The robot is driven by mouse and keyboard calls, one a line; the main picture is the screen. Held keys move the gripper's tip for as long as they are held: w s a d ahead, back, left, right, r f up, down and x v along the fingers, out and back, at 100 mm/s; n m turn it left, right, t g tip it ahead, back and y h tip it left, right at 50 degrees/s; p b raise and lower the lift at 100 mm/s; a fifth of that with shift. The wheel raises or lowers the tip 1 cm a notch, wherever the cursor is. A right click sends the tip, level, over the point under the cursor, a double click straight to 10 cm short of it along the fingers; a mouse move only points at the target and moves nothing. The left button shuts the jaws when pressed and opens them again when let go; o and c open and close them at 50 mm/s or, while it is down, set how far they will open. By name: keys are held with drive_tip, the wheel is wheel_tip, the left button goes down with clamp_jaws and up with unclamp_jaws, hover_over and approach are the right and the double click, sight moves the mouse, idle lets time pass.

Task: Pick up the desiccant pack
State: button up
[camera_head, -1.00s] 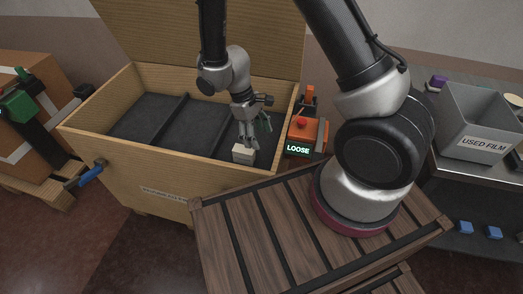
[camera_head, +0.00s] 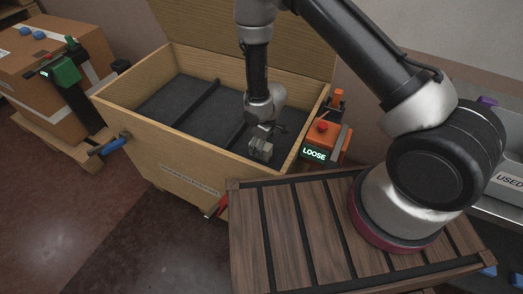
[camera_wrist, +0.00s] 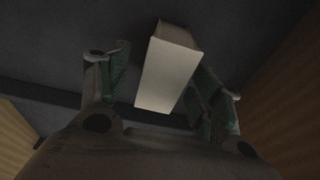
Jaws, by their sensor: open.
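A pale, box-shaped block (camera_wrist: 168,77), which I take for the desiccant pack, lies in the right part of the open wooden crate (camera_head: 160,155). In the head view the pack (camera_head: 261,151) shows small, just below my gripper (camera_head: 262,133). In the wrist view my gripper (camera_wrist: 160,95) is open, with its green-padded fingers on either side of the pack. A gap shows on the left; the right finger looks close to the pack, and I cannot tell whether it touches. The pack's underside is hidden.
The crate has dark lining, dividers and a raised lid. An orange device (camera_head: 322,135) reading "LOOSE" stands at its right edge. A slatted wooden surface (camera_head: 290,235) is in front. A grey "USED" bin (camera_head: 507,180) is right, a strapped carton (camera_head: 50,60) left.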

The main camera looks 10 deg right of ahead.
drive_tip(key=shift+w+a+f, duration=0.1)
drive_tip(key=shift+a+f, duration=0.05)
drive_tip(key=shift+f, duration=0.85)
drive_tip(key=shift+a+f, duration=0.15)
drive_tip(key=shift+f, duration=0.8)
drive_tip(key=shift+f, duration=0.2)
drive_tip(key=c, duration=1.2)
